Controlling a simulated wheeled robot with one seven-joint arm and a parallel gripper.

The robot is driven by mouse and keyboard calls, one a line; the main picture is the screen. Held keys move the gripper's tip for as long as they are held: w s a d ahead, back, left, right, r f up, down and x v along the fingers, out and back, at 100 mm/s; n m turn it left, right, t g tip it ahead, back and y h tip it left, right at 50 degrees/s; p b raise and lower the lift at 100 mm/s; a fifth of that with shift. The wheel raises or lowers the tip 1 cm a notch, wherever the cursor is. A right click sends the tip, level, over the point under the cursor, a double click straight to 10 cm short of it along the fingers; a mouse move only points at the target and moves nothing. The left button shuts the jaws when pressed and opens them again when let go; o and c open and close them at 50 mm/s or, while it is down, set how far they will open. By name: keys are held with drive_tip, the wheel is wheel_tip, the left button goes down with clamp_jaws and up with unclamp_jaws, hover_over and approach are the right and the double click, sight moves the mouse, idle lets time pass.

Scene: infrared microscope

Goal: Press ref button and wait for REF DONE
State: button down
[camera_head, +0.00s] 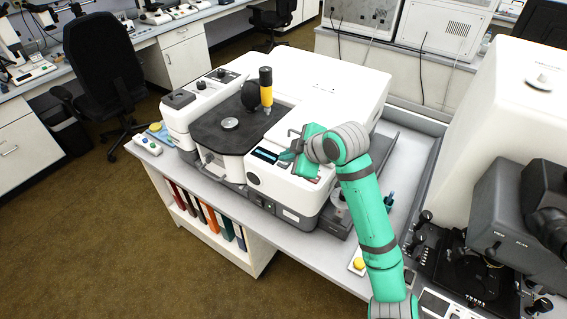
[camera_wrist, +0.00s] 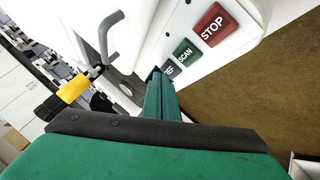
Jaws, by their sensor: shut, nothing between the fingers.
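The ref button (camera_wrist: 170,69) shows as a small dark key marked "EF" in the wrist view, partly hidden by my fingertips. My gripper (camera_wrist: 157,76) is shut and empty, with its tips right at this button. I cannot tell whether they touch it or whether it is pressed in. In the head view my gripper (camera_head: 285,157) is over the front panel of the white microscope (camera_head: 330,88), beside its small dark display (camera_head: 265,154). The display's text is too small to read. My gripper and wrist hide most of the button row there.
A green SCAN button (camera_wrist: 185,52) and a red STOP button (camera_wrist: 212,25) lie in line beyond the ref button. A grey curved handle (camera_wrist: 108,38) is close to my fingers. A yellow-and-black part (camera_head: 266,87) stands on the dark stage (camera_head: 208,132).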

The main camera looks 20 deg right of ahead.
sight(287, 166)
drive_tip(key=shift+r, duration=0.35)
drive_tip(key=shift+r, duration=2.55)
